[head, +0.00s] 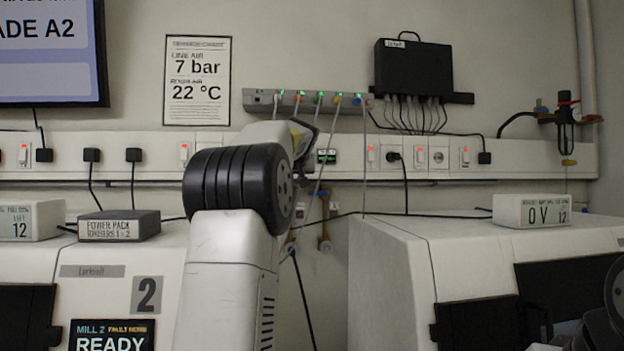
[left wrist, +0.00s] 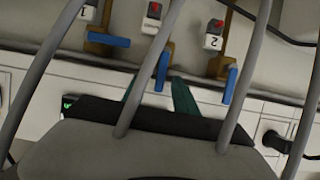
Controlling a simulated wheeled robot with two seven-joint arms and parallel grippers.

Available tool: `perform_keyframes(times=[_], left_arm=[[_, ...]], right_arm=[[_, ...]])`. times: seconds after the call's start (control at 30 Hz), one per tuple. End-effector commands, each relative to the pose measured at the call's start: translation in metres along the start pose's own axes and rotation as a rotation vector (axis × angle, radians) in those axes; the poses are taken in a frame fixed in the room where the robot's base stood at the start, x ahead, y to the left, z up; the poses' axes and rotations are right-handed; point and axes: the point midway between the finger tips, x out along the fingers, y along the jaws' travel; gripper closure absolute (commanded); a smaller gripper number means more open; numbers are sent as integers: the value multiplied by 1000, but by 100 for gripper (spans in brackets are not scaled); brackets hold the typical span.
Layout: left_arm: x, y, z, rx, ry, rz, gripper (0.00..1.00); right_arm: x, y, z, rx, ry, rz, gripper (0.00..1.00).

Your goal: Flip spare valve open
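Three brass valves with blue handles show in the left wrist view: a left one (left wrist: 108,40) tagged 1 with its handle crosswise, a middle one (left wrist: 163,68), and a right one (left wrist: 229,84) tagged 2. The middle and right handles run roughly lengthwise. The middle tag is too small to read, so I cannot tell which valve is the spare. My left gripper (left wrist: 158,80) has its teal fingers apart, with the middle handle's end appearing between them; contact is unclear. My right gripper is out of view.
Grey hoses (left wrist: 240,75) cross in front of the left wrist camera. A strip with green lights (head: 310,100) carries cables above the valves. White machines stand left (head: 110,262) and right (head: 392,262), with a gap between. A white socket rail (head: 225,140) runs along the wall.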

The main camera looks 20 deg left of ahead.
Motion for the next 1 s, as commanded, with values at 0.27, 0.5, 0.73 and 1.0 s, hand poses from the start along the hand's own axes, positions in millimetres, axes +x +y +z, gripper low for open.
perform_keyframes(times=[0.27, 0.5, 0.73, 1.0], left_arm=[[-42, 1, -1, 0, 1, 5, 65], [-72, 0, 0, 1, 1, 2, 65], [-77, 0, 0, 0, 0, 0, 65], [-77, 0, 0, 0, 0, 0, 65]], right_arm=[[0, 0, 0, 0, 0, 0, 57], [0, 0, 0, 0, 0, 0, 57], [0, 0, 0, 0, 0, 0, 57], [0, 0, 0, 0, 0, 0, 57]])
